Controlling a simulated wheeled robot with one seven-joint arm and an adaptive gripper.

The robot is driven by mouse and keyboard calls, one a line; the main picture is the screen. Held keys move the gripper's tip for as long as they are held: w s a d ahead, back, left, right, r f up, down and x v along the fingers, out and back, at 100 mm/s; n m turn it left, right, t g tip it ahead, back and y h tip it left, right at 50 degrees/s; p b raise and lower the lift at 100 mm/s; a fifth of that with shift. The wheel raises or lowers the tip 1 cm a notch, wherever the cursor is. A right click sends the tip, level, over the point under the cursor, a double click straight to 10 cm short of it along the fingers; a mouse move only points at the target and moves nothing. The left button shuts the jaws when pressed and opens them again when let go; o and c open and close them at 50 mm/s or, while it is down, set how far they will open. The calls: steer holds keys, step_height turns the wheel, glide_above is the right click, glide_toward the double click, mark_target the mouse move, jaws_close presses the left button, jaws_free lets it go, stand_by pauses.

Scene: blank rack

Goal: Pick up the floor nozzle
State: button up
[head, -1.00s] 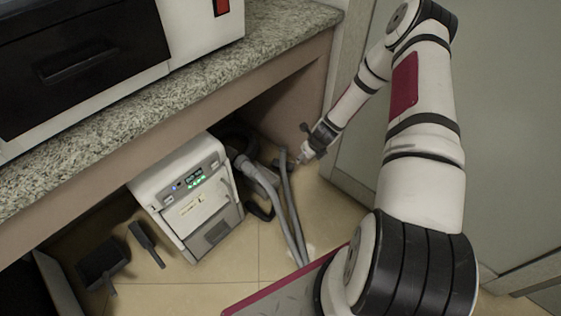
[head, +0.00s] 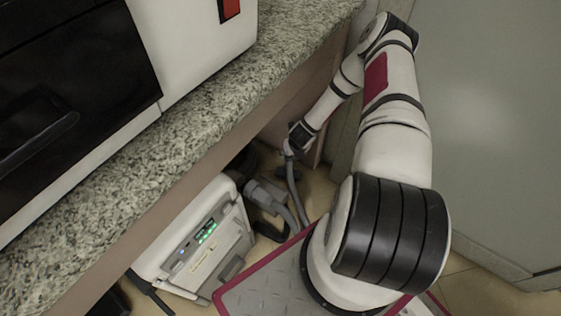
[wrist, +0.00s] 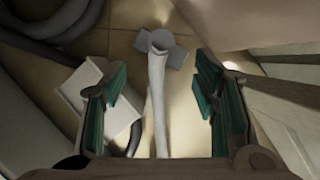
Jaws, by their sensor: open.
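The floor nozzle (wrist: 174,56) shows in the wrist view as a short grey crosspiece at the far end of a pale grey tube (wrist: 158,105). The tube runs down the picture between the fingers of my gripper (wrist: 160,75). My gripper is open, with one green-padded finger on each side of the tube and visible gaps to it. The crosspiece lies just beyond the fingertips. In the head view my gripper (head: 290,150) points down beside the counter, at the upper end of a grey tube (head: 293,185). The nozzle itself cannot be made out there.
A white machine (head: 205,240) with lit green indicators stands under the granite counter (head: 190,135). A grey hose (head: 268,192) lies between it and my gripper. The counter's underside panel is close to my arm. A pale cabinet wall (head: 480,130) stands at the right.

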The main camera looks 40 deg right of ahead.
mark_target(288, 158)
steer(key=b+x, duration=0.1)
steer(key=x, duration=0.2)
steer(key=b+x, duration=0.1)
steer(key=x, duration=0.2)
steer(key=b+x, duration=0.1)
steer(key=x, duration=0.2)
steer(key=shift+w+r+b, duration=0.15)
steer(key=shift+w+b, duration=0.1)
steer(key=shift+b, duration=0.15)
steer(key=shift+b+x, duration=1.75)
steer(key=shift+x, duration=0.9)
steer(key=shift+s+d, duration=0.15)
steer(key=shift+s, duration=0.05)
jaws_close()
